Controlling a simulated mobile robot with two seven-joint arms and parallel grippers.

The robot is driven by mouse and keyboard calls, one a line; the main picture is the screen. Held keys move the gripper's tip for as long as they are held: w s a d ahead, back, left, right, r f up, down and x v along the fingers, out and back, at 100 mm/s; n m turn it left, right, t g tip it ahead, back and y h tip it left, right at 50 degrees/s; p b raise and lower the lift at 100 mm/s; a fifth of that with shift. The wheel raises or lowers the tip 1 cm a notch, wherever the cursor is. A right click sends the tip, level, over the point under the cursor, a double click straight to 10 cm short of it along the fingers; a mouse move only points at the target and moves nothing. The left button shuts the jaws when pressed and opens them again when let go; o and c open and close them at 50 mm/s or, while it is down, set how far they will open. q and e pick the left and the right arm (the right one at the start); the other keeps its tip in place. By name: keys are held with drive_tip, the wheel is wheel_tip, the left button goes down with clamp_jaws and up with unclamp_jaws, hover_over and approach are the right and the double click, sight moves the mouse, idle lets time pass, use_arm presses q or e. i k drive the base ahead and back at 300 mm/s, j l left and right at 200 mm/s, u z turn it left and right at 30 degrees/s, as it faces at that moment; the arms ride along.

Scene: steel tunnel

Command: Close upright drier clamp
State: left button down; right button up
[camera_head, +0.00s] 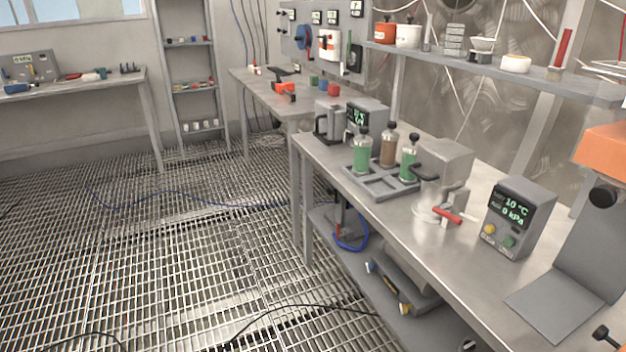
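Neither of my grippers is in view.
A control box (517,216) reading 10 °C and 0 kPa stands right of the fixture. An orange-headed grey stand (590,240) fills the bench's right end. A shelf (490,70) with containers runs above. The grated floor (170,250) at left is mostly open, with cables across it.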

sight(440, 210)
drive_tip(key=i+j+z, duration=0.2)
drive_tip(key=i+j, duration=0.75)
drive_tip(key=i+j+z, duration=0.1)
drive_tip(key=z, duration=1.3)
drive_tip(key=i+j, duration=0.05)
